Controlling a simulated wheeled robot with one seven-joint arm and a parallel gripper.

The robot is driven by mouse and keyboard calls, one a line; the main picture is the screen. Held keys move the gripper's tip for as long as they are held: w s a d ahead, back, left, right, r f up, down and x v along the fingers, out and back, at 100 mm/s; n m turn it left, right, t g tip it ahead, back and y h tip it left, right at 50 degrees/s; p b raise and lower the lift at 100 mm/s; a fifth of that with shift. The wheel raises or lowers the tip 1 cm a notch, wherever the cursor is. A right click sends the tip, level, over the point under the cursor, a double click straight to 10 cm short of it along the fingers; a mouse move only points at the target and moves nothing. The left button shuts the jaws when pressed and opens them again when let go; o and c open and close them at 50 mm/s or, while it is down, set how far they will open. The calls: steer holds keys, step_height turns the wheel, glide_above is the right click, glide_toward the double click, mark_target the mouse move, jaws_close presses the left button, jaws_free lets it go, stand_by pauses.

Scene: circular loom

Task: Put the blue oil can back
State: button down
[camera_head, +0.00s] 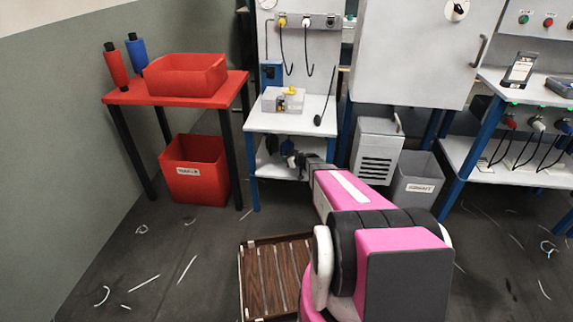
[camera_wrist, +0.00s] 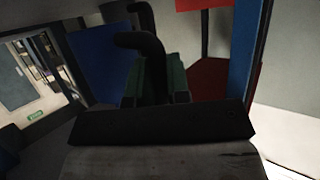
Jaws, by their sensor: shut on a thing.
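A small blue thing (camera_head: 287,146), which I take for the blue oil can, shows on or just above the lower shelf of the white bench, at the tip of my gripper (camera_head: 300,160). My gripper reaches in under the bench top and is shut on it. In the wrist view, dark curved parts (camera_wrist: 147,50) rise at the green finger pads, and a broad blue surface (camera_wrist: 95,52) lies to their left. I cannot tell whether that surface belongs to the can. The can's base is hidden, so I cannot tell whether it touches the shelf.
The white bench top (camera_head: 318,110) is close above my gripper, with blue legs (camera_head: 252,185) at its sides. A red table (camera_head: 175,97) holds a red bin, a red bottle and a blue bottle (camera_head: 136,54). A red bin (camera_head: 195,170) and wooden pallet (camera_head: 275,280) are on the floor.

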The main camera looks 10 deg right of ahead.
step_height(320, 180, down, 3)
steer(key=shift+f, duration=0.1)
steer(key=c, duration=1.1)
jaws_free()
